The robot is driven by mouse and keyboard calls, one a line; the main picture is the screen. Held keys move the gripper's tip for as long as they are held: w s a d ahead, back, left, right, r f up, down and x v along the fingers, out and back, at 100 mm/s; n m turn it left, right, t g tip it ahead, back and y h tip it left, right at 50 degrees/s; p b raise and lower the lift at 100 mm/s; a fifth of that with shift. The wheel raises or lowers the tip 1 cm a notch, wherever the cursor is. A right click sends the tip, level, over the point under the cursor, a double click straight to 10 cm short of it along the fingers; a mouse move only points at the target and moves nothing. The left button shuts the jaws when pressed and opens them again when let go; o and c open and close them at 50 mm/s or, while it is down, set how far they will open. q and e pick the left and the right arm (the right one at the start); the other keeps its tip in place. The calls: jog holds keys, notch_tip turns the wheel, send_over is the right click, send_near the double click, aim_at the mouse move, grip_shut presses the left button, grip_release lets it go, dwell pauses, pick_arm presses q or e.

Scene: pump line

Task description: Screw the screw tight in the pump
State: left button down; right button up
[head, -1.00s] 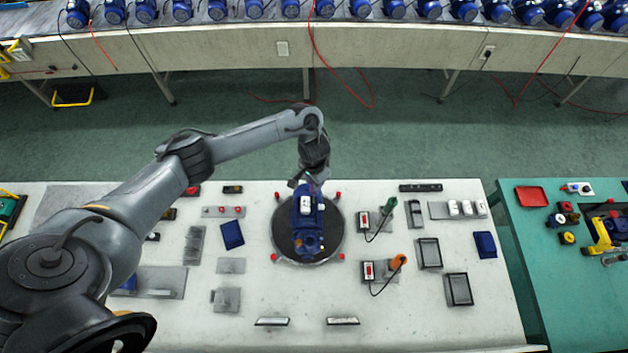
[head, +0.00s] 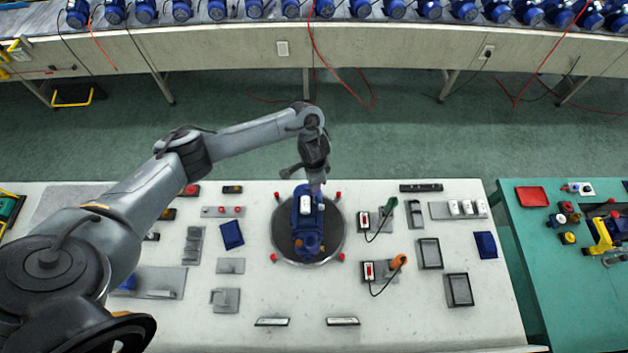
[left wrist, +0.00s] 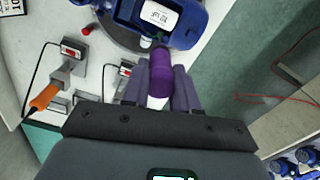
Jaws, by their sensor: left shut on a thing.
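The blue pump (head: 308,225) with a white label lies on a round dark turntable (head: 284,250) in the middle of the table. My left gripper (head: 316,187) is at the pump's far end in the head view. In the left wrist view my left gripper (left wrist: 160,92) is shut on a purple cylinder (left wrist: 161,72) with a white end, probably the screw. The cylinder points at the pump body (left wrist: 184,28), beside a small pale fitting (left wrist: 146,41). I cannot tell how deep it sits in the pump. My right gripper is not in view.
Red knobs (head: 337,196) stand around the turntable. To its right are an orange-handled tool (head: 398,261), a green-handled tool (head: 390,204) and dark trays (head: 429,253). Metal plates and blue blocks (head: 231,235) lie to its left. The front middle of the table is mostly clear.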

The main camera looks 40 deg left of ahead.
pick_arm(q)
jog(key=m+b, duration=0.1)
jog(key=m, duration=0.2)
jog(key=shift+f+m, duration=0.1)
jog(key=shift+m, duration=0.7)
jog(key=shift+m+b, duration=0.55)
jog(key=shift+m, duration=1.75)
jog(key=shift+r, duration=0.3)
